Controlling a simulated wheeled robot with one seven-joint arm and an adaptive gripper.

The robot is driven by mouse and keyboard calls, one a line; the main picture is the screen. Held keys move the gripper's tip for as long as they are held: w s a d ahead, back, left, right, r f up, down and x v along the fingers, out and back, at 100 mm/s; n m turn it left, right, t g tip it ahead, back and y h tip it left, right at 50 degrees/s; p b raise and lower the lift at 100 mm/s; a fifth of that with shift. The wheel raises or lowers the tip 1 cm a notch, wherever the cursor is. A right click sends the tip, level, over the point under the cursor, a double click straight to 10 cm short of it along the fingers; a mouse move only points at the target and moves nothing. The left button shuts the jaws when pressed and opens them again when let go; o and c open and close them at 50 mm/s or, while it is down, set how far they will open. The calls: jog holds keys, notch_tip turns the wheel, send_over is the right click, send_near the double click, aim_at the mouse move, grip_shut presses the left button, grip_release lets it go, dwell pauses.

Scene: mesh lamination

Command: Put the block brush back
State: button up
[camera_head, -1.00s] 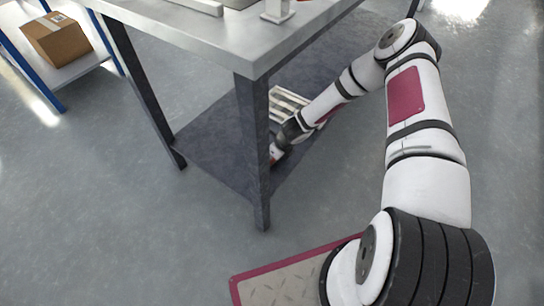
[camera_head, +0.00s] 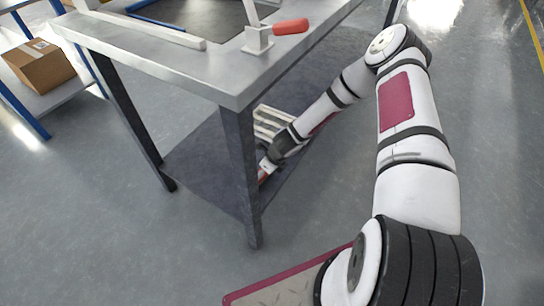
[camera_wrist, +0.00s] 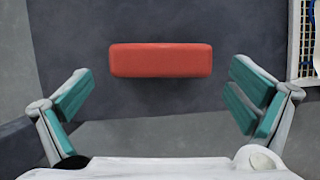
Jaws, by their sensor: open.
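The red block, which I take to be the block brush (camera_wrist: 160,60), lies on the dark grey lower shelf (camera_wrist: 75,25) in the wrist view. It lies crosswise, ahead of and between the fingers of my gripper (camera_wrist: 160,82). The teal-padded fingers are spread wide, with nothing between them, and do not touch the block. In the head view my arm reaches under the metal table to the lower shelf (camera_head: 200,165). The gripper's end there is partly hidden by the front table leg. A small red patch beside it is too hidden to identify.
The table leg (camera_head: 243,180) stands close to my gripper. A slatted pale item (camera_head: 268,120) lies on the shelf behind it. The tabletop (camera_head: 150,60) overhangs, carrying a red-handled clamp (camera_head: 290,27). A cardboard box (camera_head: 38,66) sits on a rack at left.

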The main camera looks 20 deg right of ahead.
jog(key=p+v, duration=0.3)
jog(key=v, duration=0.6)
jog(key=shift+d, duration=0.15)
